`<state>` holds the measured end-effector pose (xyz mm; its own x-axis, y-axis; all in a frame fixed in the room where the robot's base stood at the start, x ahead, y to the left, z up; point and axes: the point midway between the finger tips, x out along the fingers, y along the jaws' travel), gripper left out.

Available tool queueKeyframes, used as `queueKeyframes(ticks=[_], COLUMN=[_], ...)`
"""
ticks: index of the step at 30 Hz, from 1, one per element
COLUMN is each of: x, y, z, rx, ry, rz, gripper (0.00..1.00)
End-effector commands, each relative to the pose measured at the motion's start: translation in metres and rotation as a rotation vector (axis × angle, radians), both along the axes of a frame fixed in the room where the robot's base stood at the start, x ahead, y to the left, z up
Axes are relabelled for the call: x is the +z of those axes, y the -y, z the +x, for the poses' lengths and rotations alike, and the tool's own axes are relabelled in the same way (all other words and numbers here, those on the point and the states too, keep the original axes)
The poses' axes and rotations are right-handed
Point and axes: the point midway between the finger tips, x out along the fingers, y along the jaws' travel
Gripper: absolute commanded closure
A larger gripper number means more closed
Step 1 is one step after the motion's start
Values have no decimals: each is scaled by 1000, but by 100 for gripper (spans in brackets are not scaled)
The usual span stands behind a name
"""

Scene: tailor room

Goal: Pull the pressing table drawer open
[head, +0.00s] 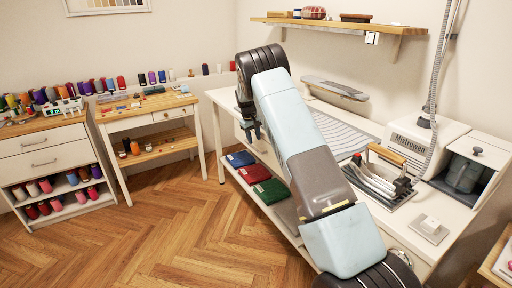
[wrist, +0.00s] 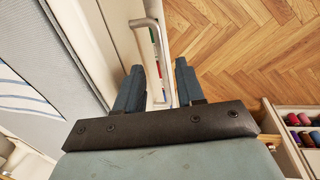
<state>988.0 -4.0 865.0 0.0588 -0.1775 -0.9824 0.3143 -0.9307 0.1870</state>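The pressing table (head: 222,98) is white and stands at the right in the head view, with a striped pressing surface on top. In the wrist view, the drawer's grey metal bar handle (wrist: 149,48) stands out from the white table side. My gripper (wrist: 159,66) is open, with one dark finger on each side of the handle's lower part. I cannot tell whether either finger touches the bar. In the head view my gripper (head: 251,130) is at the table's front side, and my arm hides much of the drawer front.
Folded cloths in blue, red and green (head: 257,172) lie on the table's lower shelf. A steam unit (head: 425,140) and an iron (head: 385,175) stand on top. A small wooden desk (head: 150,104) and a thread cabinet (head: 42,152) are at the left. The wooden floor between is clear.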

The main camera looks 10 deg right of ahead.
Motion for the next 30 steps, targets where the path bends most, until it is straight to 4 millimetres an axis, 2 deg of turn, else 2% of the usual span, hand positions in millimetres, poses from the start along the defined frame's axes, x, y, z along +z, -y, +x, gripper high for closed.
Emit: queueKeyframes(ticks=[3,9,15,23,30], x=[-21,-44,-54,-54,-54], y=[4,8,10,11,11], z=[1,2,3,3,3], rx=[0,-1,-1,-2,-2], ry=[-2,-1,0,0,0], rz=[-1,0,0,0,0], gripper=[62,62,62,62,84])
